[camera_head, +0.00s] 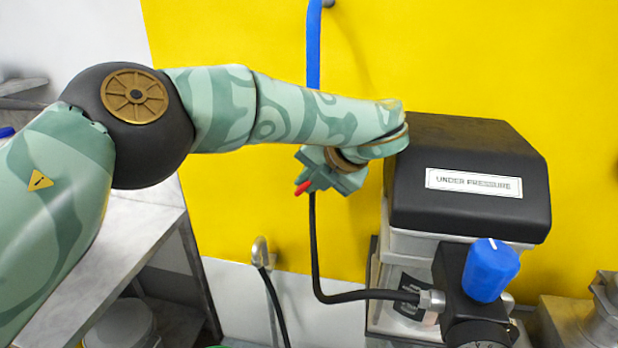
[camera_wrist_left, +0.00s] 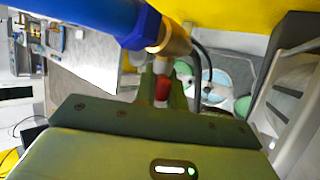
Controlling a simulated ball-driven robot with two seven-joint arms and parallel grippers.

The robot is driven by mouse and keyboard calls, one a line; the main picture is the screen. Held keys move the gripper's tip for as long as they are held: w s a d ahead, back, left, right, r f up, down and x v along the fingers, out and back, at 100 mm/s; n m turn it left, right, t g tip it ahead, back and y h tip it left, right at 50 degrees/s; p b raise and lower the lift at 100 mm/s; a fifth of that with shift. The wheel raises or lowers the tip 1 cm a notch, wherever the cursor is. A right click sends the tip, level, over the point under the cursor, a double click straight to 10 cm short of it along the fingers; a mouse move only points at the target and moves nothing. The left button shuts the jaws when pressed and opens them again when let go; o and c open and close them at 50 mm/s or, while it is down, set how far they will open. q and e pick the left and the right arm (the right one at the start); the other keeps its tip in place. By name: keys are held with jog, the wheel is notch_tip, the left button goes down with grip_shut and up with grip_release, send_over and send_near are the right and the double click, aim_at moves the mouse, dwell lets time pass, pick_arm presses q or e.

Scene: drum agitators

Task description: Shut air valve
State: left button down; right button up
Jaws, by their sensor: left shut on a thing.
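The air valve's red handle (camera_head: 302,187) pokes out beside my left gripper (camera_head: 316,172) in the head view, on the line below the blue pipe (camera_head: 313,45). My left wrist and gripper hide most of the valve there. In the left wrist view, the red handle (camera_wrist_left: 162,88) sits between the green fingers of my left gripper (camera_wrist_left: 163,97), which is shut on it. The brass fitting (camera_wrist_left: 176,42) on the blue pipe (camera_wrist_left: 110,15) is just above the handle. The handle's exact angle is hard to tell. My right gripper is not in view.
A black-topped machine (camera_head: 465,205) labelled "UNDER PRESSURE" stands right of my gripper. A regulator with a blue knob (camera_head: 490,268) is at its front. A black hose (camera_head: 315,250) runs from below the gripper to it. A yellow wall panel (camera_head: 240,215) is behind; a grey shelf (camera_head: 130,235) is left.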

pick_arm(q)
jog(key=shift+w+r, duration=0.1)
dwell(0.3)
jog(key=c, duration=1.5)
grip_release()
jog(key=shift+d, duration=0.1)
jog(key=shift+o, duration=0.2)
jog(key=shift+r, duration=0.35)
jog(key=r, duration=0.3)
jog(key=shift+s+r+b, duration=0.1)
jog(key=shift+s+b, duration=0.1)
jog(key=shift+b, duration=0.15)
jog(key=s+r+b, duration=0.1)
jog(key=s+r, duration=0.8)
jog(key=s, duration=0.4)
jog(key=shift+s, duration=0.35)
